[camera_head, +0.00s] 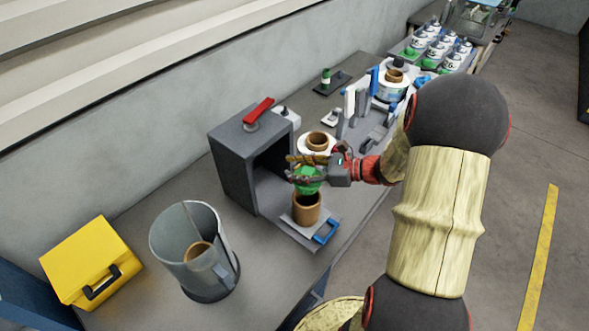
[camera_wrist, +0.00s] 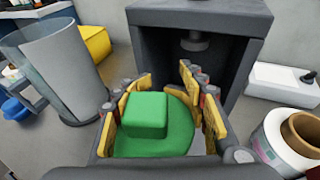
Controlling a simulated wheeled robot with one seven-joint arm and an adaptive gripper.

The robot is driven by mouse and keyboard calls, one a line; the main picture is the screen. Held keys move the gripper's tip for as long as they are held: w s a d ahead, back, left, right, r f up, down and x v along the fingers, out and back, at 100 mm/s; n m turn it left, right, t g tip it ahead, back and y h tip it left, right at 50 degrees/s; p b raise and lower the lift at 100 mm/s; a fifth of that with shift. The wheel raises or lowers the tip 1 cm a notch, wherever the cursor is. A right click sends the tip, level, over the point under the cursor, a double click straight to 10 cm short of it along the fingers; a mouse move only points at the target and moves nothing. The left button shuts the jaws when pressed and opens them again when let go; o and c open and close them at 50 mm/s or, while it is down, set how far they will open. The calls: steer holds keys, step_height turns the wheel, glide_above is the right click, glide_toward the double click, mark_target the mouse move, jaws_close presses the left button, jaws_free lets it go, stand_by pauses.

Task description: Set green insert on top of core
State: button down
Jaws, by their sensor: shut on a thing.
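The green insert (camera_head: 308,182) is in my gripper (camera_head: 310,168), which is shut on it. In the wrist view the insert (camera_wrist: 150,125) shows a square block on a round base, between the yellow finger pads of my gripper (camera_wrist: 165,120). A brown core (camera_head: 306,208) stands upright on a small plate in front of the grey press box. The insert is just above the core's top in the head view. I cannot tell whether they touch. In the wrist view the core below is hidden by the insert.
The grey press box (camera_head: 240,165) with a red handle (camera_head: 258,110) stands close behind my gripper. A clear bin (camera_head: 190,250) holding a brown core and a yellow case (camera_head: 92,262) are at the left. A white reel (camera_head: 318,142) stands just beyond my gripper.

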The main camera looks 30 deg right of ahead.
step_height(320, 180, down, 5)
steer(key=b, duration=0.3)
steer(key=shift+b, duration=0.4)
steer(key=shift+r+p, duration=0.1)
steer(key=shift+p, duration=0.35)
stand_by(0.9)
steer(key=shift+f+b, duration=0.35)
steer(key=shift+f, duration=0.3)
stand_by(0.4)
steer(key=c, duration=1.2)
jaws_free()
steer(key=shift+c, duration=0.2)
steer(key=shift+d+r, duration=0.1)
steer(key=p+v, duration=0.4)
steer(key=v, duration=0.7)
steer(key=shift+p, duration=0.4)
